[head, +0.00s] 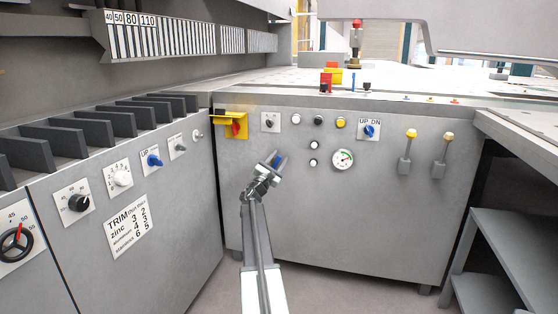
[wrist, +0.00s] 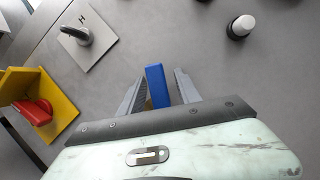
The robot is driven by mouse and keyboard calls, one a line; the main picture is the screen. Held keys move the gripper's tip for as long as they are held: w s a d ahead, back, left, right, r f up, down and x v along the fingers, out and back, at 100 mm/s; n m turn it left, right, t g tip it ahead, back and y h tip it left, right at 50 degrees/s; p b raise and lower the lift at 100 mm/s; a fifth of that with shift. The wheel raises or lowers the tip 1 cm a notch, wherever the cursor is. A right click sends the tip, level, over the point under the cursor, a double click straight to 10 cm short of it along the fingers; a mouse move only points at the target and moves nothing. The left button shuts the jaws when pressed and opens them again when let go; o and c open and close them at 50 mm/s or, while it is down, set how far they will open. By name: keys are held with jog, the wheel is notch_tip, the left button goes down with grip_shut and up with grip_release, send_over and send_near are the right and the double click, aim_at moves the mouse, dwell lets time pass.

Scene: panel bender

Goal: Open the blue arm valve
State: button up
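A blue arm (wrist: 155,86), which looks like the blue arm valve, stands between my gripper's fingers in the wrist view. In the head view the blue arm (head: 277,161) shows as a small patch at the fingertips, in front of the grey front panel. My gripper (head: 276,158) reaches up to the panel below the grey lever on its white plate. In the wrist view my gripper (wrist: 158,85) is open, with one finger on each side of the blue arm. A gap shows on the right side; the left finger is closer. The arm's base is hidden.
A yellow plate with a red handle (head: 236,127) is up and left, and the grey lever (wrist: 78,36) is near it. A pressure gauge (head: 342,159) and a blue UP DN knob (head: 369,131) are to the right. The left console has another blue knob (head: 153,160).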

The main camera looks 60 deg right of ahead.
aim_at(275, 164)
jog(key=b+v, duration=0.2)
jog(key=v, duration=0.5)
jog(key=shift+s+a+f+b, duration=0.1)
jog(key=shift+a+f+b, duration=0.15)
jog(key=shift+b, duration=0.1)
jog(key=shift+a, duration=0.1)
